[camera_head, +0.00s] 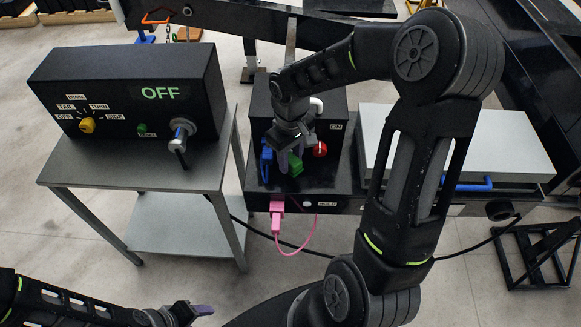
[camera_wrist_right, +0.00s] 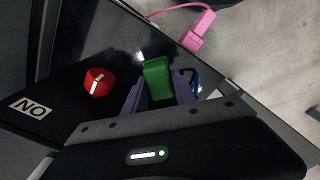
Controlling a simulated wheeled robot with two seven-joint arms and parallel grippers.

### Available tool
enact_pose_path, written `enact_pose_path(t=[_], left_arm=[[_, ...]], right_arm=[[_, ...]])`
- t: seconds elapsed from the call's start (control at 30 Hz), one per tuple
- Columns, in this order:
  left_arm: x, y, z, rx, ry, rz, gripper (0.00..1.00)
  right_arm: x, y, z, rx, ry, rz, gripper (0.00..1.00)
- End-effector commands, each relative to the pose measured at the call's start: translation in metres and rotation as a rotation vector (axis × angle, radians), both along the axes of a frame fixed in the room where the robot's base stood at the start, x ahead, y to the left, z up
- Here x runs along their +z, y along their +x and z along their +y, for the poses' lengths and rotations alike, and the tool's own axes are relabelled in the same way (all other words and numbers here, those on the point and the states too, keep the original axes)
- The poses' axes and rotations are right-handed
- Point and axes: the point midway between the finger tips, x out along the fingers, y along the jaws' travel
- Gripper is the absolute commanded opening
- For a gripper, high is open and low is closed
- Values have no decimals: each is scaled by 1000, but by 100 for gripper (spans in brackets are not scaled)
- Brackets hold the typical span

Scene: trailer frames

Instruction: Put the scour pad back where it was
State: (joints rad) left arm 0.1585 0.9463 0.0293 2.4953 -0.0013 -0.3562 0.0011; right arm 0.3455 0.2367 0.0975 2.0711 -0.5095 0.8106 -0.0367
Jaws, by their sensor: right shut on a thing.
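The green scour pad (camera_head: 296,163) is between the fingers of my right gripper (camera_head: 283,158), above the shelf in front of the black box labelled ON. In the right wrist view, the pad (camera_wrist_right: 158,78) stands up between the two purple fingertips of that gripper (camera_wrist_right: 159,92), which is shut on it. I cannot tell whether the pad touches the shelf below. My left gripper (camera_head: 196,311) is low at the bottom left, away from the tables. Its purple fingers overlap in the view, so its opening is unclear.
A red knob (camera_head: 320,149) is just right of the pad, and a blue part (camera_head: 265,162) is just left. A pink plug (camera_head: 277,207) with a looped cable is on the shelf front. A control box (camera_head: 120,85) reading OFF stands on the left table (camera_head: 85,170).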

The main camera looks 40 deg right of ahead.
Motion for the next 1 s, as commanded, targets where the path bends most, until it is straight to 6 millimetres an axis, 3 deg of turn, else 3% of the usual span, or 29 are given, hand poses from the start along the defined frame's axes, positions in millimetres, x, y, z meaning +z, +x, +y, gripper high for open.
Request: enact_pose_path(t=[0.27, 0.6, 0.93, 0.97, 1.0], left_arm=[[0, 0, 0, 0, 0, 0, 58], [1, 0, 0, 0, 0, 0, 58], [-3, 0, 0, 0, 0, 0, 58], [-1, 0, 0, 0, 0, 0, 58], [-1, 0, 0, 0, 0, 0, 58]], right_arm=[[-1, 0, 0, 0, 0, 0, 0], [-38, 0, 0, 1, 1, 1, 0], [-41, 0, 0, 0, 0, 0, 0], [-39, 0, 0, 0, 0, 0, 34], [-39, 0, 0, 0, 0, 0, 38]])
